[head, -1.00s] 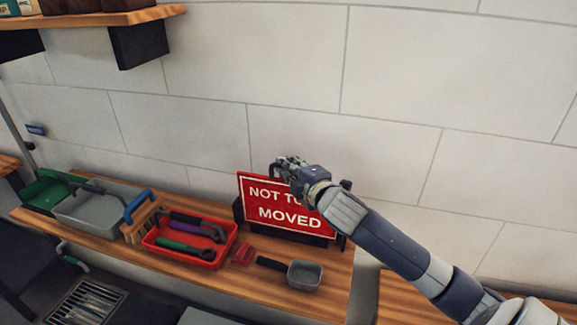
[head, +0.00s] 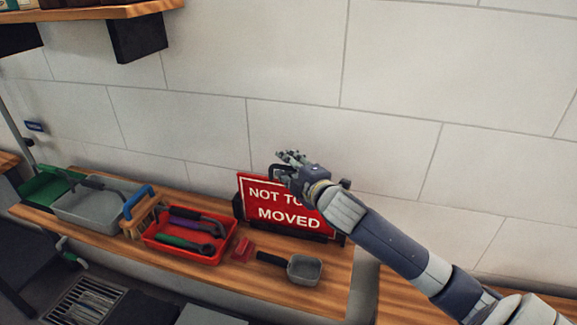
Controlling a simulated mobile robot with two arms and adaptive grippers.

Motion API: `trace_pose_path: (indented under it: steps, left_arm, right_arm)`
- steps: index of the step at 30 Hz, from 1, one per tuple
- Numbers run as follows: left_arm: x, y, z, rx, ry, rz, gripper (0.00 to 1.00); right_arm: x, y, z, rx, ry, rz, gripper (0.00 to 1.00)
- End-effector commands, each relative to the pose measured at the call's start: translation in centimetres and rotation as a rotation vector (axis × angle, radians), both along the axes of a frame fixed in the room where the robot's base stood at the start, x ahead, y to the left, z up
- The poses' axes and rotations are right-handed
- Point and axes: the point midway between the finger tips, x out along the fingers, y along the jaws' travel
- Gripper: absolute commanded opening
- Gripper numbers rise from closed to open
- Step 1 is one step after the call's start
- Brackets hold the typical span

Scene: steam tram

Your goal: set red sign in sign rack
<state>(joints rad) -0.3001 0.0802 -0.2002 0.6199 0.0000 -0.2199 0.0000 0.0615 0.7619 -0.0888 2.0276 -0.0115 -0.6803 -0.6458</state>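The red sign (head: 289,217) with white lettering, "NOT TO ... MOVED", stands upright and slightly tilted on the wooden bench. It sits in a dark rack (head: 303,235), whose parts show along its lower edge and at its sides. My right gripper (head: 282,164) is at the top edge of the sign, with my arm covering the sign's upper right part. Its fingers look spread apart above the edge. Whether they still touch the sign is hard to tell. My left gripper is out of view.
On the bench (head: 215,276) are a red tray (head: 178,252) with tools, a brush (head: 143,217), a grey bin (head: 88,212), a green bin (head: 42,186), a small red block (head: 243,249) and a grey scoop (head: 304,269). A shelf (head: 75,20) hangs upper left. The tiled wall is close behind.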

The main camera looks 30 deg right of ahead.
Motion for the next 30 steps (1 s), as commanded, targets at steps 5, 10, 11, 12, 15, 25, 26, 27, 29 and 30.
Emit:
trace_pose_path:
  steps: [5,10,11,12,15,25,26,27,29,30]
  left_arm:
    - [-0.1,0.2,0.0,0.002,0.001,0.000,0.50]
    - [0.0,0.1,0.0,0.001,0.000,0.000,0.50]
    - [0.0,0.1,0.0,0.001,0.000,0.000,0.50]
    - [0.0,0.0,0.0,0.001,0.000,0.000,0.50]
    - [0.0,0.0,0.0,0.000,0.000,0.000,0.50]
    - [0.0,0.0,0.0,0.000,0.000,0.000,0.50]
    - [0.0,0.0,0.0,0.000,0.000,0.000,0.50]
    - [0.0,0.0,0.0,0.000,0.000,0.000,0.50]
    - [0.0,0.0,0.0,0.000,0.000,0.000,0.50]
    - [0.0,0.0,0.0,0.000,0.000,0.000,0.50]
  right_arm:
    - [-0.6,0.0,-0.1,0.000,0.003,0.000,0.34]
    - [-2.7,0.3,0.3,-0.002,0.003,0.001,0.34]
    - [-3.2,0.3,0.3,-0.002,0.003,0.001,0.34]
    - [-3.8,0.4,0.4,-0.003,0.002,0.002,0.34]
    - [-5.4,0.6,0.7,-0.001,0.002,0.001,0.34]
    - [-10.0,1.0,1.5,0.000,0.000,0.001,0.34]
    - [-10.3,1.0,1.6,0.000,-0.001,0.001,0.34]
    - [-10.7,1.1,1.6,0.000,-0.001,0.001,0.34]
    - [-11.1,1.1,1.8,0.000,-0.002,0.001,0.34]
    - [-11.3,1.1,1.8,0.000,-0.002,0.001,0.34]
